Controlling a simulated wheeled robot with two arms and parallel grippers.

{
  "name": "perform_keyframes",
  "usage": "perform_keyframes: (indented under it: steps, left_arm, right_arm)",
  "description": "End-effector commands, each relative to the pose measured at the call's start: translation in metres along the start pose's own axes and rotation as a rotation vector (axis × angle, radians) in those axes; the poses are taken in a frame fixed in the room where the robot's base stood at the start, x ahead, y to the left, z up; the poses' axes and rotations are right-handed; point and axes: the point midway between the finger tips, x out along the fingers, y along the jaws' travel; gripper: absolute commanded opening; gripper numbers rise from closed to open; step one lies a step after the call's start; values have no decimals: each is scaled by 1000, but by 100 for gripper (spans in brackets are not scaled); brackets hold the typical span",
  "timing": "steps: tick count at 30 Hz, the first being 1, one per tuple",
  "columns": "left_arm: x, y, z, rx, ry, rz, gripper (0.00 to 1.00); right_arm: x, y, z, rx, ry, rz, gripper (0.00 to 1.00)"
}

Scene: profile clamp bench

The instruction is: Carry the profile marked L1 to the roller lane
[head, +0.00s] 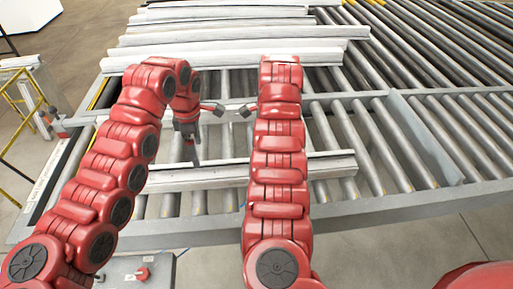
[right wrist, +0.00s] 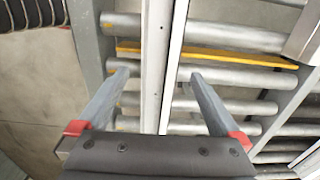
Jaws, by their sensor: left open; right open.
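A long pale profile (head: 320,167) lies crosswise on the near part of the roller bench. No L1 marking is readable on it. My left gripper (head: 193,150) points down at this profile's far edge, left of the middle. It is open; whether it touches the profile cannot be told. My right gripper is hidden behind its own arm in the head view. In the right wrist view the right gripper (right wrist: 160,82) is open, its two fingers apart on either side of a pale profile (right wrist: 155,60). Which profile this is cannot be told.
Several more pale profiles (head: 240,33) lie side by side at the back of the bench. Bare rollers (head: 440,60) fill the right side, behind a grey divider (head: 423,135). A grey box with a red knob (head: 142,273) is at the front. A yellow railing (head: 22,100) stands left.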

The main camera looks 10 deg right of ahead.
Motion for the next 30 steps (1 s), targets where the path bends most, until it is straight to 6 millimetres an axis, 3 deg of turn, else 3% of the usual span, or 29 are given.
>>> perform_keyframes:
  steps: [3, 9, 30]
  left_arm:
    - [0, 0, 0, 0, 0, 0, 100]
    - [0, 0, 0, 0, 0, 0, 100]
    - [0, 0, 0, 0, 0, 0, 100]
  right_arm:
    - [-16, -1, 1, 0, -4, -3, 100]
    - [-26, 0, 0, 0, 0, 0, 100]
    - [-28, 0, 0, -1, 1, 1, 100]
